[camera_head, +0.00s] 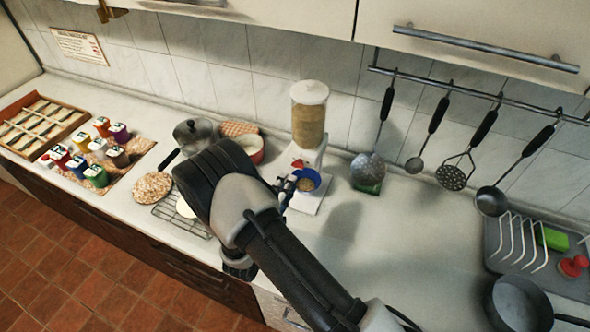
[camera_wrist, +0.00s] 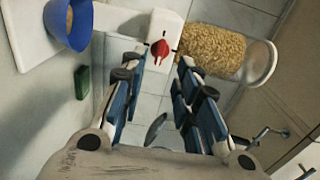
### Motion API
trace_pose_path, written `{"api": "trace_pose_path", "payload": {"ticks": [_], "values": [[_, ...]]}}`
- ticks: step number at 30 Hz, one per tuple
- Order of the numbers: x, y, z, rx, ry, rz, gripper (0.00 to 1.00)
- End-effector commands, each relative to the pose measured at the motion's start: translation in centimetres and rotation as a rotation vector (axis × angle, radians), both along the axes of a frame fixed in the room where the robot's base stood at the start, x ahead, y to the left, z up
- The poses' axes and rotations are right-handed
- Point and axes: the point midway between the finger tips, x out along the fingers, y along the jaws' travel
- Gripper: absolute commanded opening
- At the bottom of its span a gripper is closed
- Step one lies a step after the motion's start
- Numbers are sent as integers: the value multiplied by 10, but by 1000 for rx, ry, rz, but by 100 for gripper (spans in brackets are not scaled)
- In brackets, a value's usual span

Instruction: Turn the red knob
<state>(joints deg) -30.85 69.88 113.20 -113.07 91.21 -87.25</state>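The red knob (camera_wrist: 160,49) is on the white front of a dispenser. It also shows small in the head view (camera_head: 298,163), above the blue bowl. The dispenser's clear container (camera_head: 308,118) holds tan grains and has a white lid. In the wrist view the container (camera_wrist: 210,52) lies to the right of the knob. My gripper (camera_wrist: 158,64) is open, with nothing between its fingers. The knob appears between the two fingertips; whether they touch it I cannot tell. In the head view my gripper (camera_head: 287,188) is just in front of the dispenser, partly hidden by my arm.
A blue bowl (camera_head: 306,180) with some grains stands on the dispenser's white base, close beside my gripper. A green block (camera_head: 367,186) and hanging utensils (camera_head: 433,130) are to the right. A lidded pot (camera_head: 192,136) and cooling rack (camera_head: 180,214) are left.

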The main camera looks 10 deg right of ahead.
Motion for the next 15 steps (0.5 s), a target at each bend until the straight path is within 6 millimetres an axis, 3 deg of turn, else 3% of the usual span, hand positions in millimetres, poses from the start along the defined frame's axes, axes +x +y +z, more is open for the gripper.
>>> {"api": "trace_pose_path", "payload": {"ticks": [6,15], "values": [[35,-27,0,1,-2,-3,29],[57,-42,0,0,0,0,29]]}}
